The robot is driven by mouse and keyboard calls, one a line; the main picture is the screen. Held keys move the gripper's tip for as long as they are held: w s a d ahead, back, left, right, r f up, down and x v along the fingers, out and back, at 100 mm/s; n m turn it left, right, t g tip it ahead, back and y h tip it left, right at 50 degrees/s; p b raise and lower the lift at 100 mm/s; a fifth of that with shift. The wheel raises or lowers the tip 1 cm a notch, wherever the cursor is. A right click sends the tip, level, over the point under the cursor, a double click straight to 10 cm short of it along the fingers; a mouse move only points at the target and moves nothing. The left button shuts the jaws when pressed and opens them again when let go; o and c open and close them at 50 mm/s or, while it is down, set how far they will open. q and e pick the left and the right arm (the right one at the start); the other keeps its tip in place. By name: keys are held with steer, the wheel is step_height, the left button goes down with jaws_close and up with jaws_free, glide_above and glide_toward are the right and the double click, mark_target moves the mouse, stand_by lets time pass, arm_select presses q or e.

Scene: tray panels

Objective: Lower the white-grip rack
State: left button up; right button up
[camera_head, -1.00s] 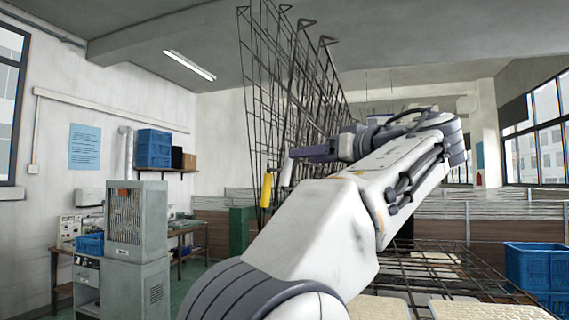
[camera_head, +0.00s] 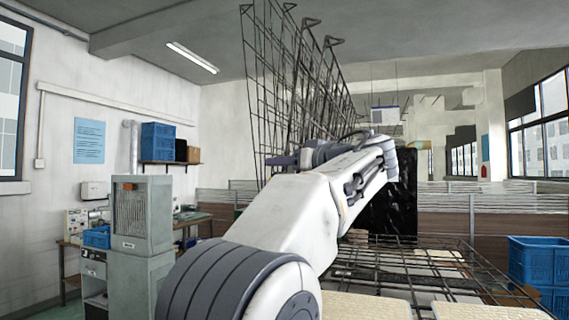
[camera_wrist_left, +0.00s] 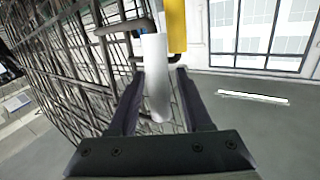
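The white grip (camera_wrist_left: 155,70) stands between the fingers of my left gripper (camera_wrist_left: 160,75) in the left wrist view. The fingers are apart, and a narrow gap shows on the grip's right side. The yellow grip (camera_wrist_left: 176,25) is just beyond, at the upper right. In the head view, several wire racks (camera_head: 285,75) stand raised and tilted; I cannot tell which one carries the white grip. My left gripper (camera_head: 275,160) is in front of their lower part. My arm hides both grips there. My right gripper is not in view.
A lowered wire rack (camera_head: 440,275) lies at the front right, with pale slabs (camera_head: 365,306) below it. Blue crates (camera_head: 538,262) stand at the right edge. A grey cabinet (camera_head: 142,215) is at the left. A black sheet (camera_head: 402,195) hangs behind my arm.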

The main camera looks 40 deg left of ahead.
arm_select(q)
jaws_close()
stand_by(1.2)
